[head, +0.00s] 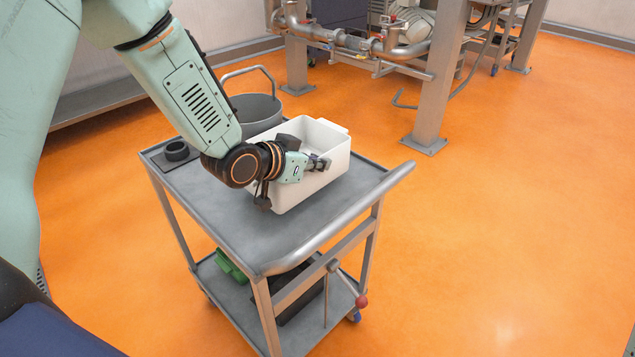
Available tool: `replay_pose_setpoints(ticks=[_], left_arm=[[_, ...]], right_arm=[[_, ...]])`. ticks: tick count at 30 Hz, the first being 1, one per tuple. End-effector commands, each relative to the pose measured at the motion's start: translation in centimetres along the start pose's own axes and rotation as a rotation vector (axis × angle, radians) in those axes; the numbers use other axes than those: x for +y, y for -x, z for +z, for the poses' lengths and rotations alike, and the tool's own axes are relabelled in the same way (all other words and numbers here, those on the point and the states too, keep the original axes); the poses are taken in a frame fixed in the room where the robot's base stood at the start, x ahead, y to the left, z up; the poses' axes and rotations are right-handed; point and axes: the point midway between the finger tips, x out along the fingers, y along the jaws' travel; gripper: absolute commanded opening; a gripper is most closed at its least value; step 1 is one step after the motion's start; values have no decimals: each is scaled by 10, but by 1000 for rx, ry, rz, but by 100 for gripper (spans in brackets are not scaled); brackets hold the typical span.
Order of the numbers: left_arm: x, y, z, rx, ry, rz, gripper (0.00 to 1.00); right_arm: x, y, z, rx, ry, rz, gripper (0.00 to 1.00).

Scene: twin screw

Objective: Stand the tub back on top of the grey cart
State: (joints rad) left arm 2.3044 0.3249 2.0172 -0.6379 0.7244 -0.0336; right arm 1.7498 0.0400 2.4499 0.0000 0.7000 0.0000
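The white tub (318,185) is upright at the top of the grey cart (235,225), towards its far right side. Its base looks level with the top plate, but I cannot tell for sure that it touches. My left gripper (316,163) reaches over the tub's left wall, with its end at or inside the rim. The wrist hides part of that wall and the tub's near left corner. I cannot tell whether the fingers are closed on the wall. My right gripper is not in view.
A grey bucket (257,112) with a raised handle stands behind the tub. A green item (231,266) and a dark box (302,300) are on the lower shelf. The orange floor at right is clear.

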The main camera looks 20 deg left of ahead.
Motion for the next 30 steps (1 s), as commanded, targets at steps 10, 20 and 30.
replay_pose_setpoints(ticks=[10, 20, 30], left_arm=[[0, -16, 29, 1, -2, 0, 0], [0, -21, 37, 4, -2, 0, 0], [0, -23, 41, 1, 0, 0, 15]], right_arm=[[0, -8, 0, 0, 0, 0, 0], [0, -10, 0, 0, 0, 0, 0], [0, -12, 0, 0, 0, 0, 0]])
